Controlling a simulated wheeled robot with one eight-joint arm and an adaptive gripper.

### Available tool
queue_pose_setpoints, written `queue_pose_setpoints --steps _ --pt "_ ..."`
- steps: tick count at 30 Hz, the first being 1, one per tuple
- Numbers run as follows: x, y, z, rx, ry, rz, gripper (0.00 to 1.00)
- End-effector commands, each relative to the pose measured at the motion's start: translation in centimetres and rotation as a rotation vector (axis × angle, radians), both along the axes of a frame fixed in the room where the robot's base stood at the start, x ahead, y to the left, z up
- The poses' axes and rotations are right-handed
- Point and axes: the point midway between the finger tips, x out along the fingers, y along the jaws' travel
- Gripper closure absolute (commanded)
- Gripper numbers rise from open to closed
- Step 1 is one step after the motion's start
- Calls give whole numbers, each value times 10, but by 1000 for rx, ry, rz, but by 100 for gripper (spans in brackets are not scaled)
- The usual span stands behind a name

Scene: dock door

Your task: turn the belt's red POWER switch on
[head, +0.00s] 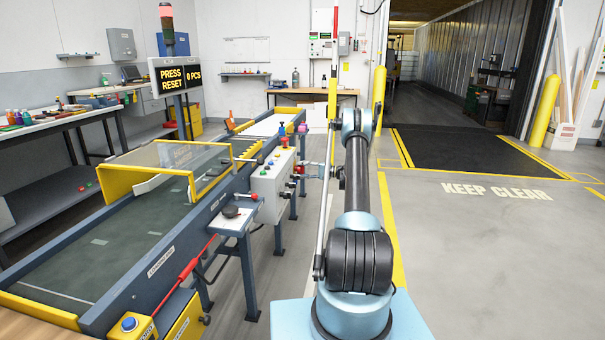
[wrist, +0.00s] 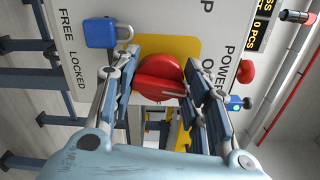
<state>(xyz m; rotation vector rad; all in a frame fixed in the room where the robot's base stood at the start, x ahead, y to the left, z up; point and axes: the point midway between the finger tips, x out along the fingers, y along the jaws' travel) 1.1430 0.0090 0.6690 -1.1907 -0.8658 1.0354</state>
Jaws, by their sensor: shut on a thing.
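The red POWER switch (wrist: 160,84) is a round knob with a raised grip, on a yellow plate (wrist: 187,46) of the white control box (wrist: 74,15). In the wrist view my gripper (wrist: 163,72) has one finger on each side of the knob and is shut on it. The word POWER stands beside the switch; the lettering below it is partly hidden by a finger, so I cannot tell which position it points to. In the head view my gripper (head: 301,172) reaches the right face of the control box (head: 270,186), and the switch is hard to make out there.
A blue padlock (wrist: 101,32) hangs near the FREE and LOCKED labels, close to a finger. A red button (wrist: 245,71) and a blue button (wrist: 236,103) lie on the other side. The display (head: 175,78) reads PRESS RESET, 0 PCS. Open floor (head: 480,240) lies right.

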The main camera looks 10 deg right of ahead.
Motion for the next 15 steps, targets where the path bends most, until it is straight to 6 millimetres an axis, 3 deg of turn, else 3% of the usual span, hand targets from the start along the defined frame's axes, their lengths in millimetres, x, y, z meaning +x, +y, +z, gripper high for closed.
queue_pose_setpoints --steps 15 --pt "-3 3 -4 -62 -178 8 81"
